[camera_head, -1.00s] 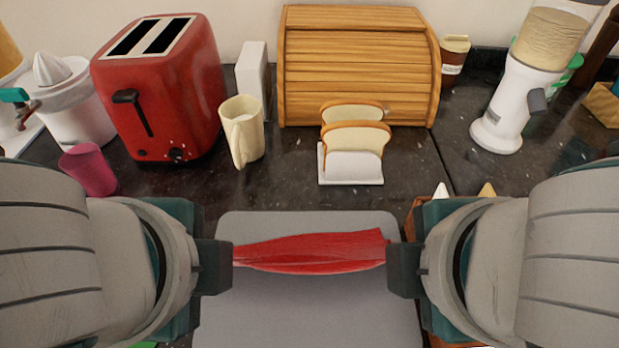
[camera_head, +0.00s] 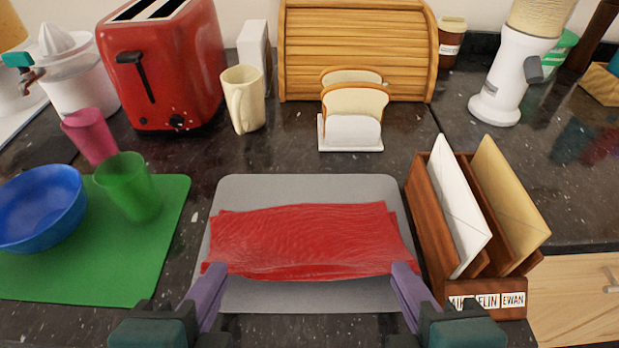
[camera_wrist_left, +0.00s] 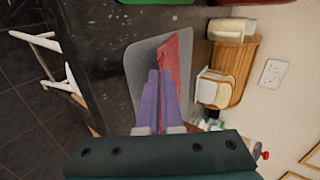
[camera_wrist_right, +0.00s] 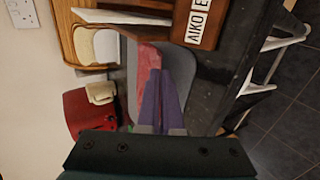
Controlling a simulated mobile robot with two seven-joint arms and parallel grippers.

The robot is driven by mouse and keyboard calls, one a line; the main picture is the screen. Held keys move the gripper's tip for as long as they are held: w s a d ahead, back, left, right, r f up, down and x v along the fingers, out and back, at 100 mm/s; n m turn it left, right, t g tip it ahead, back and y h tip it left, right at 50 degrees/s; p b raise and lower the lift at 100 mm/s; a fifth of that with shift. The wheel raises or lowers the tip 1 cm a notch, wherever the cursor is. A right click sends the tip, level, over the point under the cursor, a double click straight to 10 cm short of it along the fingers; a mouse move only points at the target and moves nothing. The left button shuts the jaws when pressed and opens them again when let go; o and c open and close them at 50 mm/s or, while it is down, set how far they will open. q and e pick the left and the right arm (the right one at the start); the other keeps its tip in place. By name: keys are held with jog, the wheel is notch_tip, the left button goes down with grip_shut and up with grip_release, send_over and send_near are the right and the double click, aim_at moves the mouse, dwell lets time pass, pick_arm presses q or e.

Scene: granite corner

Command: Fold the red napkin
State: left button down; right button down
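Left of the tray, a blue bowl (camera_head: 40,205) and green cup (camera_head: 130,190) stand on a green mat (camera_head: 165,235). A wooden letter rack (camera_head: 440,235) stands close to the right. A toast rack (camera_head: 350,135), toaster (camera_head: 165,75) and bread box (camera_head: 355,50) are behind.

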pick_arm(q)
jog(key=c, duration=0.7)
grip_release()
jog(key=shift+r, duration=0.1)
pick_arm(e)
jog(key=c, duration=0.7)
grip_release()
pick_arm(q)
jog(key=shift+s+r, duration=0.1)
jog(key=shift+r, duration=0.25)
pick_arm(e)
jog(key=shift+s+r, duration=0.15)
jog(key=shift+r, duration=0.25)
pick_arm(q)
jog(key=s+r, duration=0.3)
jog(key=r, duration=0.2)
jog(key=s+r, duration=0.2)
jog(key=r, duration=0.1)
jog(key=shift+s+r, duration=0.1)
jog(key=shift+s, duration=0.25)
pick_arm(e)
jog(key=s+r, duration=0.3)
jog(key=r, duration=0.2)
jog(key=s+r, duration=0.2)
jog(key=r, duration=0.1)
jog(key=shift+s+r, duration=0.1)
jog(key=shift+s, duration=0.25)
